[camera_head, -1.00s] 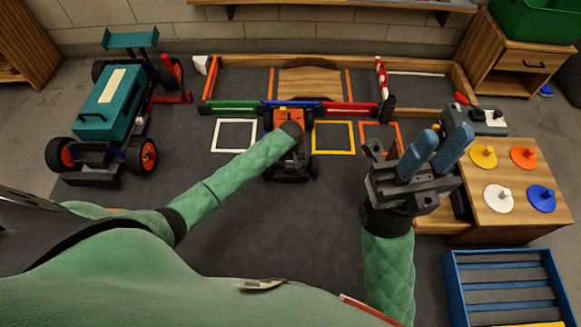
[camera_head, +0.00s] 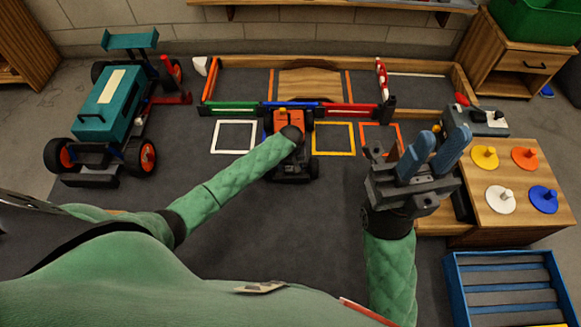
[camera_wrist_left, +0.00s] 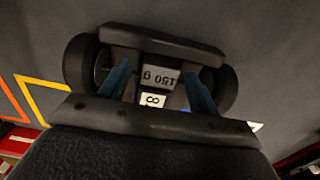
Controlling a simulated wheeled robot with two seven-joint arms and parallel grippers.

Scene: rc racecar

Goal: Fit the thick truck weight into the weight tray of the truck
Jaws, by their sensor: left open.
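The small orange and dark truck (camera_head: 288,118) stands on the mat in the middle of the head view. My left forearm reaches over it and hides my left gripper and part of the truck there. In the left wrist view, the blue fingers of my left gripper (camera_wrist_left: 158,76) are open, one on each side of a grey weight (camera_wrist_left: 160,78) marked 150 g. The weight lies at the truck's end between two dark wheels; I cannot tell whether it is seated in the tray. A white number plate (camera_wrist_left: 152,100) shows beside it. My right gripper (camera_head: 440,145) is raised, open and empty.
A large teal truck (camera_head: 110,105) stands at the left. A low wooden-framed enclosure (camera_head: 440,65) lies behind the small truck. At the right are a wooden stand (camera_head: 515,220) with coloured knobbed discs and a blue crate (camera_head: 450,285). The mat in front is clear.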

